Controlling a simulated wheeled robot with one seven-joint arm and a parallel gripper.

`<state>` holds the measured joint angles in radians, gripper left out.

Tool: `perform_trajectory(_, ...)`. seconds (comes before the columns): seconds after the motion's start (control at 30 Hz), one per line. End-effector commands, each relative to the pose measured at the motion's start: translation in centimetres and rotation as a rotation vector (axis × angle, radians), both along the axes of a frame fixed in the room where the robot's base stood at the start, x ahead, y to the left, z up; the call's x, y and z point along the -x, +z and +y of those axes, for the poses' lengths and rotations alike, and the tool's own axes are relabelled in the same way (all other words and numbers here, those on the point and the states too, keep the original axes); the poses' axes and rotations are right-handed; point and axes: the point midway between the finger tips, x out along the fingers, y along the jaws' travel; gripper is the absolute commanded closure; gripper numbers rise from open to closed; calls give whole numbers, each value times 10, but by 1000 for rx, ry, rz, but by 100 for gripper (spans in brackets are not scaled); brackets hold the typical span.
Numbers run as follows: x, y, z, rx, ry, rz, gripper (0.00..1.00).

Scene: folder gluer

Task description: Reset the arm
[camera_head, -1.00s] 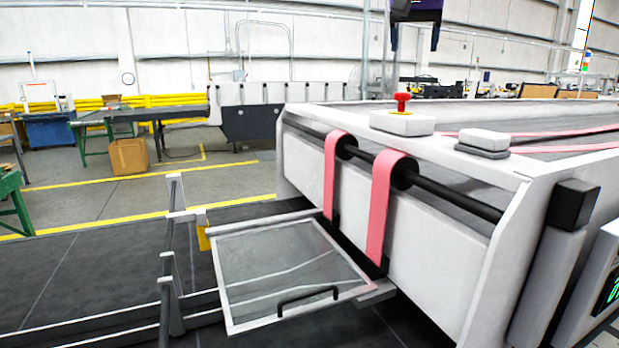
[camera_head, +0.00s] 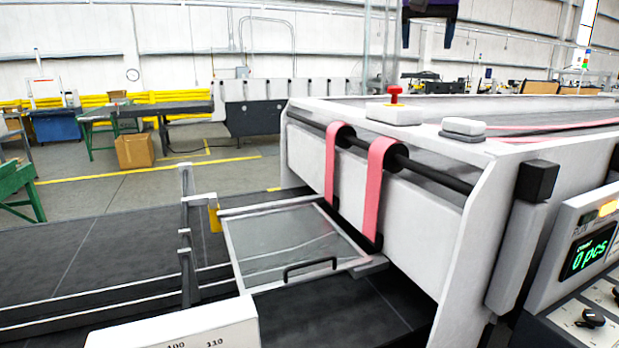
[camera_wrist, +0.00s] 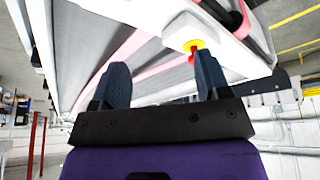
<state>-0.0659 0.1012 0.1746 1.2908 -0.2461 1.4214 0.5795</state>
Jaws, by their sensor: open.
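My gripper (camera_head: 428,40) hangs at the top edge of the head view, above and behind the folder gluer. Its purple body and two dark fingers point down. In the wrist view my gripper (camera_wrist: 162,72) has its two dark blue fingers well apart, with nothing between them. The folder gluer (camera_head: 400,205) is a large pale machine with pink belts and a dark roller shaft. A red emergency-stop button (camera_head: 395,94) stands on its top; in the wrist view the button (camera_wrist: 192,57) appears beyond the fingers. The rest of my arm is out of the head view.
A clear guard with a black handle (camera_head: 310,268) lies at the machine's front, over a dark conveyor (camera_head: 90,240). A white block with numbers (camera_head: 180,330) is at the bottom. A cardboard box (camera_head: 134,151) stands behind.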

Motion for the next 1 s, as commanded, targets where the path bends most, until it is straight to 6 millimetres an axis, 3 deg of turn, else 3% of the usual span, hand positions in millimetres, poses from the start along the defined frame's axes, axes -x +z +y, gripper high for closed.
perform_trajectory(0.27,42,-12,-11,14,53,-1,31)
perform_trajectory(0.47,96,-34,-26,24,115,-5,31)
perform_trajectory(0.77,200,-101,-55,25,219,-17,31)
perform_trajectory(1.0,280,-173,-72,12,290,-40,31)
